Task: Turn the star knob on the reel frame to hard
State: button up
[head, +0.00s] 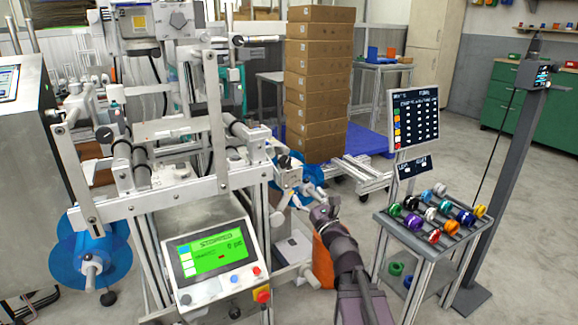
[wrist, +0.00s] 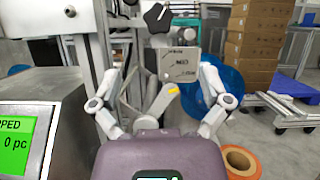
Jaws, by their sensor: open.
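A black lobed knob (wrist: 157,17) shows near the top of the wrist view, on the reel frame (head: 215,110). Below it is a pale plate (wrist: 180,65) with small printed words that I cannot read surely. A grey bar with a yellow mark (wrist: 173,89) stands in front of the plate's lower part. My gripper (wrist: 158,72) is open and empty, its fingers spread on either side of the plate in the picture. In the head view my gripper (head: 322,212) is to the right of the frame, and I cannot see contact.
A blue reel (wrist: 222,72) sits behind the right finger. A panel with a green screen (head: 212,252) stands at front left. An orange roll (wrist: 240,162) is low on the right. A cart (head: 425,245) with several coloured spools stands right; stacked boxes (head: 318,85) stand behind.

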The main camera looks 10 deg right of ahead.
aim_at(287, 163)
jog(key=shift+w+a, duration=0.1)
jog(key=shift+w, duration=0.05)
jog(key=p+x, duration=0.5)
jog(key=x, duration=0.8)
jog(key=shift+w+a+r, duration=0.1)
jog(key=shift+w+r, duration=0.05)
jog(key=shift+w, duration=0.15)
jog(key=shift+c, duration=0.2)
jog(key=c, duration=1.1)
